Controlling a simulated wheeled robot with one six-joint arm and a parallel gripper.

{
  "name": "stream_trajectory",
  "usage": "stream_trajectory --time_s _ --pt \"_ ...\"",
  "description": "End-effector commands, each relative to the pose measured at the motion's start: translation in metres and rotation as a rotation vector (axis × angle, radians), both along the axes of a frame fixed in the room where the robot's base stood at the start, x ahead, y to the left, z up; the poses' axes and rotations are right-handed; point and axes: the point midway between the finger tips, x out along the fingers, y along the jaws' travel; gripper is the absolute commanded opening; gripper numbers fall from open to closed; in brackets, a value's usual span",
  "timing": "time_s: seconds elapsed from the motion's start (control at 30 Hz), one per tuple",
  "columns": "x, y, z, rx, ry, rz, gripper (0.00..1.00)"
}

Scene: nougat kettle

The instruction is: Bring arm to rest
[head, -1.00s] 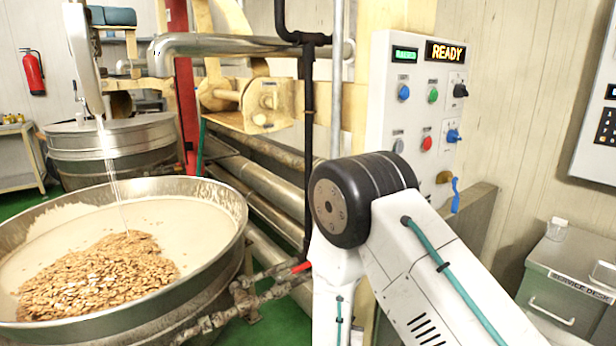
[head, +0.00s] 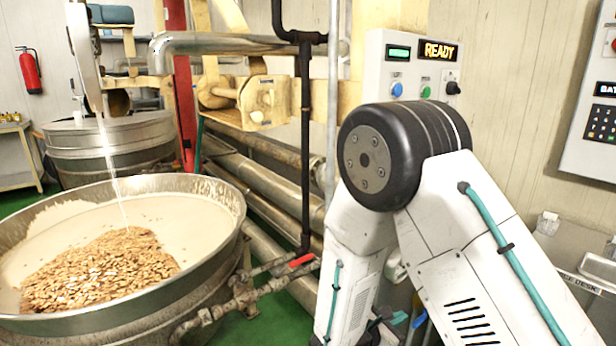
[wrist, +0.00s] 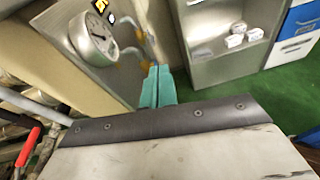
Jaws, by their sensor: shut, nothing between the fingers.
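My arm stands bent in the right half of the head view. Its black elbow joint and white links cover the lower part of the control panel (head: 372,70). My gripper (wrist: 158,88) shows in the wrist view as two teal fingers side by side, shut and empty. They point toward a grey panel with a round gauge (wrist: 93,38), but I cannot tell the gap. In the head view the fingers are mostly hidden behind my arm or cannot be made out.
A large kettle (head: 215,285) with cream mass and nuts stands at left, a red-handled valve (head: 300,260) beside it. Pipes run behind. A wall panel (head: 590,150) is at right. In the wrist view, a grey cabinet (wrist: 215,72) stands on open green floor, with blue and white boxes (wrist: 297,28) beside it.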

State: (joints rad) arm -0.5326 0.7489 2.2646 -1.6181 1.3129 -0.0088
Motion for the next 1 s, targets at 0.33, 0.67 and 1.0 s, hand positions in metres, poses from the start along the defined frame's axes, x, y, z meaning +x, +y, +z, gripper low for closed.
stream_trajectory --time_s 0.33,0.67,1.0 --pt "-0.109 -0.071 0.105 0.327 -0.185 -0.716 0.0" --pt "-0.207 -0.067 0.166 0.754 -0.344 -1.273 0.0" --pt "-0.267 -0.038 0.221 1.252 -0.498 -1.621 0.0"
